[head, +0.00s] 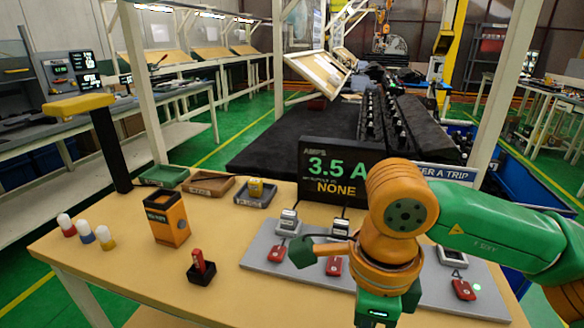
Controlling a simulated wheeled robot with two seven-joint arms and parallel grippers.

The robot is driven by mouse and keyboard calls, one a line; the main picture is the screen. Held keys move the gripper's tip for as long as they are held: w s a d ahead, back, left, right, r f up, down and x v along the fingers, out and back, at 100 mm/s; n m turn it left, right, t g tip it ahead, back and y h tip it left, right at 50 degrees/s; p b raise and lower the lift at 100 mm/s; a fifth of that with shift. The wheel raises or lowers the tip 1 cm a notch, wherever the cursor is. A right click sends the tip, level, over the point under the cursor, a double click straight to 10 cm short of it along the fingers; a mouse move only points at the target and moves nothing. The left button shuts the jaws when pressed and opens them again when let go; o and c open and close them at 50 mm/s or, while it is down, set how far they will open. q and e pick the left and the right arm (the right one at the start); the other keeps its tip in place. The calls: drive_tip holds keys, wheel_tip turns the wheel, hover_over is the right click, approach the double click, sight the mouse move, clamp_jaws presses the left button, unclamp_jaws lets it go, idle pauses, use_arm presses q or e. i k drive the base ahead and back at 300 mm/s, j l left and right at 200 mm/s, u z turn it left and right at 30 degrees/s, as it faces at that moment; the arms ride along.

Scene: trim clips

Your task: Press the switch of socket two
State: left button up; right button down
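The grey socket board (262,238) lies on the table with a row of sockets and red switches. Socket one, at the left, has a pale plug (289,221) and a red switch (277,253). Socket two has a pale plug (340,228) and a red switch (334,266), whose upper part is partly covered. My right arm comes in from the right. My arm hides socket three. My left gripper is out of view.
A display (335,175) behind the board reads 3.5 A and NONE. A red switch (464,290) shows at the right. An orange box (167,218), a red item in a black holder (201,268) and small trays (209,184) stand left.

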sight(335, 264)
drive_tip(key=k, duration=0.85)
